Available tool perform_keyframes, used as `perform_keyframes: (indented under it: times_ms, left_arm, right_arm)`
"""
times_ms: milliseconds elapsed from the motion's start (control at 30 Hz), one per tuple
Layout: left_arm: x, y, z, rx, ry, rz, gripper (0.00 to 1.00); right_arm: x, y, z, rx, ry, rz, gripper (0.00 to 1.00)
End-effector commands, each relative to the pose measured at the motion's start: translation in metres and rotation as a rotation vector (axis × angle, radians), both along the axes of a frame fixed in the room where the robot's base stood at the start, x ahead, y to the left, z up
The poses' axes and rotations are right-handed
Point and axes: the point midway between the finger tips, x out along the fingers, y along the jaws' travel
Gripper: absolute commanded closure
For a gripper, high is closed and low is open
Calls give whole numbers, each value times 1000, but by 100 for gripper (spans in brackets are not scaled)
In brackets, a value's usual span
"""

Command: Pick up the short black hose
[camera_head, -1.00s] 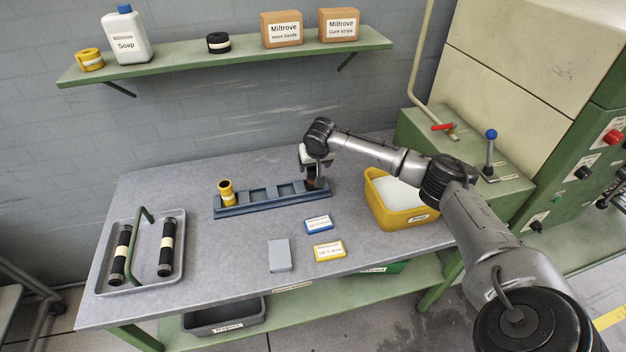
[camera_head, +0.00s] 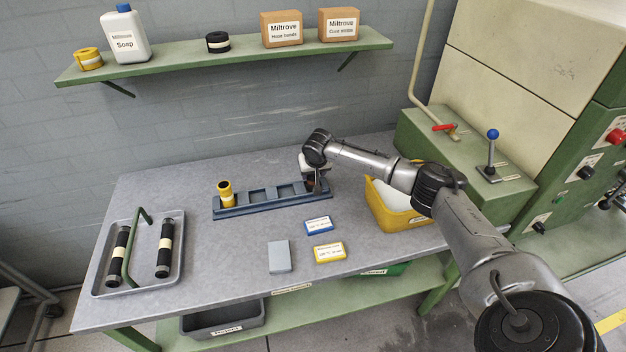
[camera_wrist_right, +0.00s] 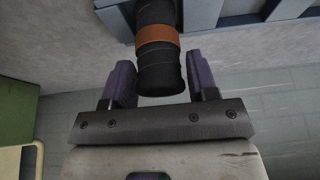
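A short black hose with an orange-brown band (camera_wrist_right: 158,48) shows in the right wrist view, next to the blue-grey rack (camera_head: 240,208). In the head view it is at the rack's right end, mostly hidden by my right gripper (camera_head: 314,180). In the right wrist view, the right gripper's two purple-grey fingers (camera_wrist_right: 161,82) stand apart on either side of the hose, with a gap visible on each side. The gripper is open around the hose's near end. My left gripper is not in view.
A yellow hose (camera_head: 225,193) stands at the rack's left end. A grey tray (camera_head: 183,257) holds two black hoses with cream bands. A yellow bin (camera_head: 400,219) stands right of the rack. Blue (camera_head: 318,223) and yellow (camera_head: 329,252) boxes and a grey block (camera_head: 279,257) lie in front.

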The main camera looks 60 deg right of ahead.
Motion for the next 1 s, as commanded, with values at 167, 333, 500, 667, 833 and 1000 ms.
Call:
perform_keyframes:
  times_ms: [167, 333, 500, 667, 833, 1000]
  left_arm:
    - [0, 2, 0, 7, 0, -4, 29]
    - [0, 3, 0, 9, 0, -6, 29]
    - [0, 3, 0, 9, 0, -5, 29]
    - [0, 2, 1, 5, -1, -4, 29]
    - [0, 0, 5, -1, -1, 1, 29]
    - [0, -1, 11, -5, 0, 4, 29]
  right_arm:
    - [0, 0, 0, 0, 0, 0, 64]
    - [0, 0, 0, 0, 0, 0, 80]
    - [0, 0, 0, 0, 0, 0, 84]
    - [0, 0, 4, -1, -1, 0, 84]
    - [0, 0, 18, 0, -1, 0, 84]
    - [0, 0, 46, -1, -2, 0, 84]
